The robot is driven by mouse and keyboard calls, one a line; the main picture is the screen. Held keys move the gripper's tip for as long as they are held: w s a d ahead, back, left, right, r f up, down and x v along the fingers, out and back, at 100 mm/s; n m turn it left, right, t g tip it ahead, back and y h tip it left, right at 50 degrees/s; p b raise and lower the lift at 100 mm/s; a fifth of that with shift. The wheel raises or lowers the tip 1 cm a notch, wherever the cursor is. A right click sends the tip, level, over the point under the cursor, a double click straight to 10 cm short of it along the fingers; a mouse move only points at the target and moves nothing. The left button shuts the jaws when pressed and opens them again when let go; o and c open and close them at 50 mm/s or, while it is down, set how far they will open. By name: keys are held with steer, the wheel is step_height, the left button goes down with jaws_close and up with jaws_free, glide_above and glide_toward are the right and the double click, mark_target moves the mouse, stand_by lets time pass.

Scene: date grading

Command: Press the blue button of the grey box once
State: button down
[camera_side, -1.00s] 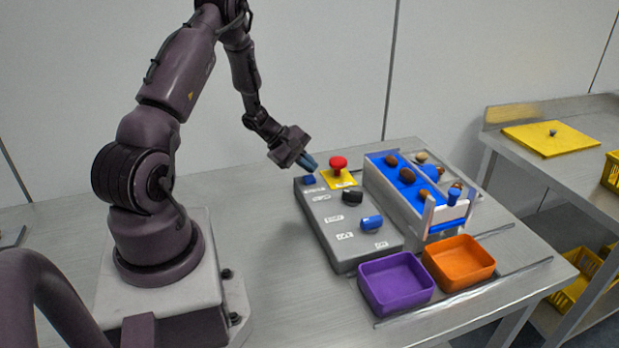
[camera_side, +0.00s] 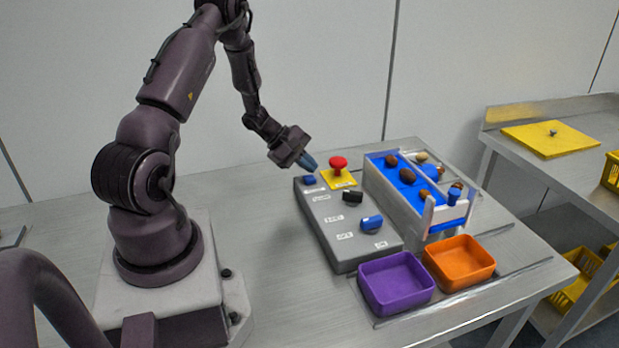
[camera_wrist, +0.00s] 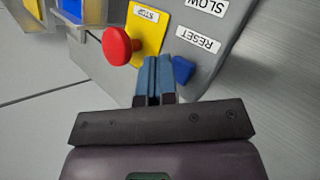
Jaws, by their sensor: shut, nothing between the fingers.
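The grey box (camera_side: 337,235) lies on the metal table with a red stop button, dark and blue knobs and white labels. Its blue button (camera_side: 309,180) is at the far left corner; in the wrist view the blue button (camera_wrist: 183,70) sits beside the RESET label, just right of my fingertips. My gripper (camera_side: 309,163) is shut and empty, tilted, with its blue fingertips above and close to the button in the side view. In the wrist view my gripper (camera_wrist: 155,62) has its fingers together between the red button and the blue button. Contact with the box cannot be told.
The red stop button (camera_side: 338,163) on its yellow plate stands close to the fingertips. A blue-bedded conveyor (camera_side: 400,205) carrying several dates is right of the box. A purple tray (camera_side: 396,304) and an orange tray (camera_side: 459,284) sit in front.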

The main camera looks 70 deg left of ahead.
mark_target(308, 179)
steer(key=shift+f, duration=0.1)
steer(key=shift+f, duration=0.35)
steer(key=shift+f, duration=0.45)
stand_by(0.8)
stand_by(0.3)
steer(key=shift+r, duration=0.9)
steer(key=shift+r, duration=2.5)
